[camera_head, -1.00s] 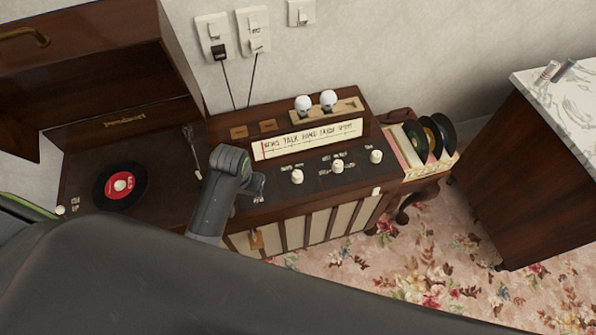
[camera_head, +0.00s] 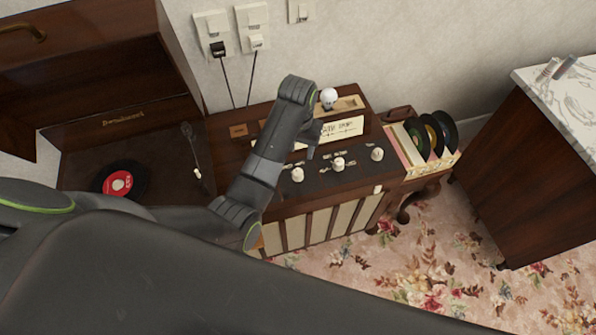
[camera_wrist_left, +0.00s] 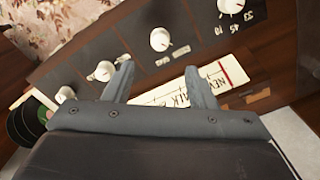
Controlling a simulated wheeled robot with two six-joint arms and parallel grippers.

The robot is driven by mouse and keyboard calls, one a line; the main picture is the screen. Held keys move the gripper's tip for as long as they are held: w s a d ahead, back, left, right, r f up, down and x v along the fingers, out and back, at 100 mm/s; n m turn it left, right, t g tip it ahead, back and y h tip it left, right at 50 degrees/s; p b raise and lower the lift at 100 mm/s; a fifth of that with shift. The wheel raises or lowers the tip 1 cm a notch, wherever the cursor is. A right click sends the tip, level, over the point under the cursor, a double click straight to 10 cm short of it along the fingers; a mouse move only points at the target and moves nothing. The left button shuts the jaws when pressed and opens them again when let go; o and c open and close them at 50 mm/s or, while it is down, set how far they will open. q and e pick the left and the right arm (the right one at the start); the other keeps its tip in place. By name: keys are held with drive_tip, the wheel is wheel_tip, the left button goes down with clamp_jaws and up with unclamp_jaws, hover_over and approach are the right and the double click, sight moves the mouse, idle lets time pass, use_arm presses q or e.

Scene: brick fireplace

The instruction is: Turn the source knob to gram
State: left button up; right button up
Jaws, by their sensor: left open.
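My left gripper (camera_head: 314,142) hovers over the brown radio-gramophone's control panel, in front of the dial strip. In the left wrist view the gripper (camera_wrist_left: 158,70) is open and empty, its two fingers spread. Cream knobs line the dark panel: one (camera_head: 297,174), a middle one (camera_head: 338,164) with several small labels around it, and one at the right (camera_head: 377,154). I cannot read which knob is the source knob.
The turntable with a red-labelled record (camera_head: 121,182) lies left under the raised lid (camera_head: 90,70). A white ball-shaped ornament (camera_head: 328,97) stands behind the dial (camera_head: 345,130). Records (camera_head: 432,138) stand at the right, before a marble-topped cabinet (camera_head: 565,98).

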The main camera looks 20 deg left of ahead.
sight(298, 172)
use_arm(q)
wheel_tip(298, 172, down, 12)
drive_tip(key=shift+r+b, duration=0.15)
drive_tip(key=shift+b, duration=0.15)
drive_tip(key=shift+c, duration=0.4)
drive_tip(key=c, duration=0.9)
